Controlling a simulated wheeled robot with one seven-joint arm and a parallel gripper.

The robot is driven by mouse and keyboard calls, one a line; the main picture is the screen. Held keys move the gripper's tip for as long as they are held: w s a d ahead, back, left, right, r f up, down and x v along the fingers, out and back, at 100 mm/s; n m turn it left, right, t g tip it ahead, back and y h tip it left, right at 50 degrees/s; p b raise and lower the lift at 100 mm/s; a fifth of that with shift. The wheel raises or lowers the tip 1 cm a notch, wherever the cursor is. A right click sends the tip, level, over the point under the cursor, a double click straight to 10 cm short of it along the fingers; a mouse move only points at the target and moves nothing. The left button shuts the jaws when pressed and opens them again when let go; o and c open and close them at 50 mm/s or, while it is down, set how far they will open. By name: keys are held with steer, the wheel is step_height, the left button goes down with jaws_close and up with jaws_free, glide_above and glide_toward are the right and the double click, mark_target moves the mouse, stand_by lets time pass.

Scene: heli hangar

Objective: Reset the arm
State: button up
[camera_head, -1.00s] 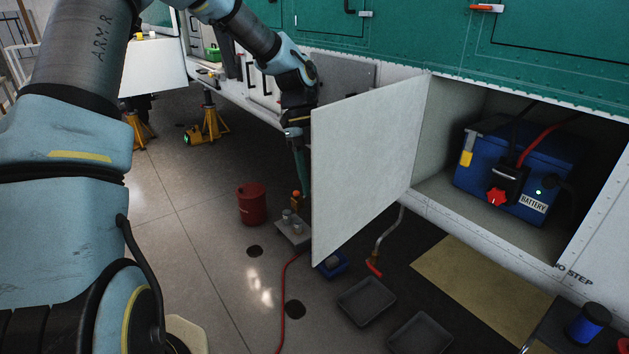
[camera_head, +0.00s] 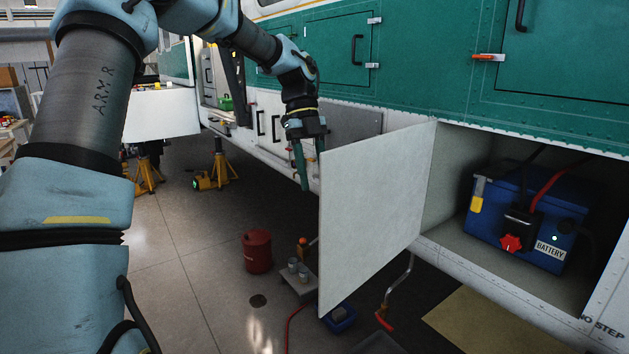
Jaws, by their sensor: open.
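My arm reaches from the left of the picture across to the middle. My gripper (camera_head: 309,186) hangs fingers down just behind and left of the upper left corner of an open white door (camera_head: 372,215). Its two green fingers are apart, with nothing seen between them. The right finger is partly close to the door's edge; I cannot tell whether they touch.
The open compartment holds a blue battery (camera_head: 530,215) with a red knob (camera_head: 511,243). A red canister (camera_head: 257,251) and a small platform with cups (camera_head: 299,280) stand on the floor. Yellow jacks (camera_head: 216,172) stand under the green and white helicopter body (camera_head: 430,75).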

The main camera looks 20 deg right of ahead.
steer(key=s+a+f+n+t, duration=0.2)
steer(key=a+f+n, duration=0.1)
steer(key=a+n, duration=0.6)
steer(key=s+a+f+n+t, duration=0.2)
steer(key=s+a+f+n, duration=0.1)
steer(key=a+n, duration=0.7)
steer(key=s+a+f+n+t, duration=0.2)
steer(key=s+a+f+n, duration=0.1)
steer(key=a+n, duration=0.7)
steer(key=n, duration=0.4)
steer(key=shift+a+f+n, duration=0.25)
steer(key=shift+f+n, duration=0.05)
steer(key=shift+f, duration=0.05)
steer(key=shift+o, duration=0.3)
stand_by(0.4)
